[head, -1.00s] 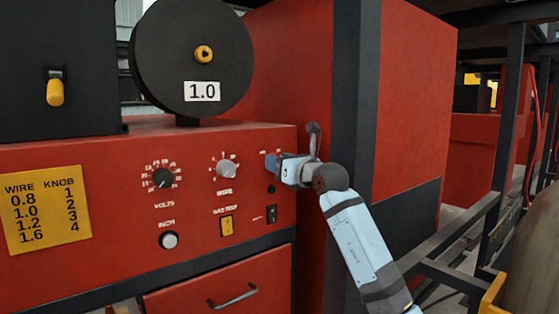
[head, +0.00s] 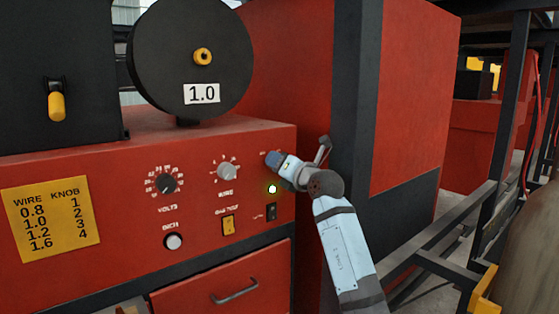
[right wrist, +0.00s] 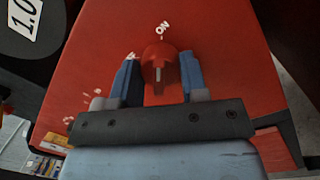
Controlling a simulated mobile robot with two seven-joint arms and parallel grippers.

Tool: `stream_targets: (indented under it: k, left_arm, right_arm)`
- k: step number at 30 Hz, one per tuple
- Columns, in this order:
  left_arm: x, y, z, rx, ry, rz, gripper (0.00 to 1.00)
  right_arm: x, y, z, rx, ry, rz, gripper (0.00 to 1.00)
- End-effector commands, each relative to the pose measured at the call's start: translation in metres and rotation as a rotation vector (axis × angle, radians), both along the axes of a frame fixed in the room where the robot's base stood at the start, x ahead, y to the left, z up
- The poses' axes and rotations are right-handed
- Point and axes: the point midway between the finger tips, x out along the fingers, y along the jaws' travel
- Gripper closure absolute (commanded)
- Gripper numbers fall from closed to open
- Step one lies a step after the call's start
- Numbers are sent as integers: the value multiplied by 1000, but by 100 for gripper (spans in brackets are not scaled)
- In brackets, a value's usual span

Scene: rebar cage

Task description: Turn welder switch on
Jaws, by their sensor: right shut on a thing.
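The welder's red rotary switch (right wrist: 159,57) shows in the right wrist view, with its white mark in line with the white "ON" label (right wrist: 162,28). My right gripper (right wrist: 158,75) has its two blue fingers on either side of the knob and is shut on it. In the head view my right gripper (head: 272,158) is at the upper right of the red welder panel (head: 120,180) and hides the switch. Below it a small indicator lamp (head: 272,189) glows bright. My left gripper is not in view.
The panel also has a volts dial (head: 166,184), a wire knob (head: 227,171), an inch button (head: 173,242), a yellow rocker (head: 228,225) and a black rocker (head: 271,211). A dark post (head: 362,110) stands right of the panel, close behind my right arm.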

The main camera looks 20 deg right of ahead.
Motion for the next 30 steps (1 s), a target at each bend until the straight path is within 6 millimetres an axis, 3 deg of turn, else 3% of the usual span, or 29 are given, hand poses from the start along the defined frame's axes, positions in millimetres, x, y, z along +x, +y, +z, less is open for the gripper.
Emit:
stream_targets:
  k: [11, 12, 15, 25, 30]
  left_arm:
    - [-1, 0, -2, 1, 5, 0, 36]
    - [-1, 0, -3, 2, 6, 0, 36]
    - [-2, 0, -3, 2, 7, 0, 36]
    - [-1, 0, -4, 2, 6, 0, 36]
    - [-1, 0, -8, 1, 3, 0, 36]
  right_arm:
    - [0, 0, -1, 6, 2, 1, 83]
    - [0, 0, -1, 6, 2, 1, 53]
    - [0, 0, 0, 6, 2, 1, 34]
    - [-4, -1, -1, 4, 1, 0, 34]
    - [-26, -10, -5, 3, 0, -1, 34]
